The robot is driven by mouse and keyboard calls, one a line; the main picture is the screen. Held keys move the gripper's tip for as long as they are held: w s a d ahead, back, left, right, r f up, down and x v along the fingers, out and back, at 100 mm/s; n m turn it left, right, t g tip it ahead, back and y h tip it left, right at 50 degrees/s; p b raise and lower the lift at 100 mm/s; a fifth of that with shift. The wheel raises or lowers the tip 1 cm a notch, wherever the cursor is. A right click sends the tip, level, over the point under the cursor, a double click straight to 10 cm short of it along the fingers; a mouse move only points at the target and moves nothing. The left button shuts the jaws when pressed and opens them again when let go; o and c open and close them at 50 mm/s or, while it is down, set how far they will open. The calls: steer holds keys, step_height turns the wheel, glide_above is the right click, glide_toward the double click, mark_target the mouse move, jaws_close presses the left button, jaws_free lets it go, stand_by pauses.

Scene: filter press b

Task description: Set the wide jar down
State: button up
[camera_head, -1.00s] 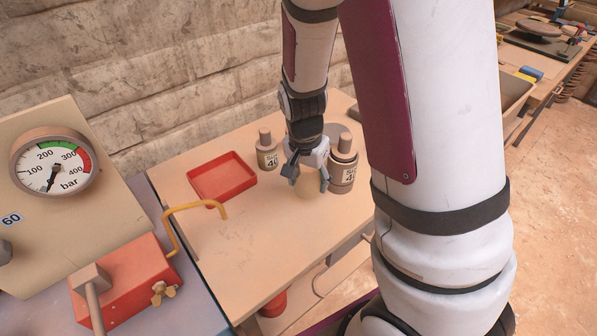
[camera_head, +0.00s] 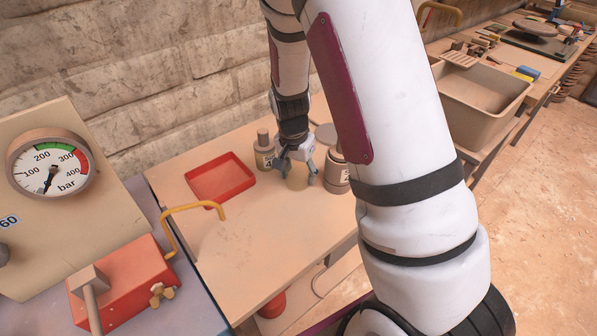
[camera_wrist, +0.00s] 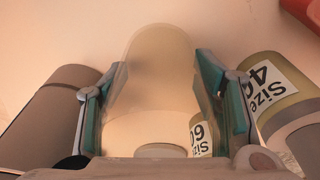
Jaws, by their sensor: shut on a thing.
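The wide jar (camera_wrist: 158,75) is a pale, see-through cylinder between the two teal-padded fingers in the wrist view. My gripper (camera_wrist: 165,100) is shut on it, with one finger on each side. In the head view, my gripper (camera_head: 298,172) is low over the wooden table (camera_head: 255,235), with the jar (camera_head: 297,183) faint between its fingers. I cannot tell whether the jar's base touches the table.
A labelled bottle (camera_head: 265,153) stands close left of my gripper, and another (camera_head: 337,174) close right, partly behind my arm. A red tray (camera_head: 220,199) lies left. The table's front is clear. A yellow handle (camera_head: 195,206) reaches over its left edge.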

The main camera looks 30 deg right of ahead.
steer(key=shift+f, duration=0.1)
steer(key=o, duration=1.1)
steer(key=shift+c, duration=0.2)
steer(key=shift+o, duration=1.2)
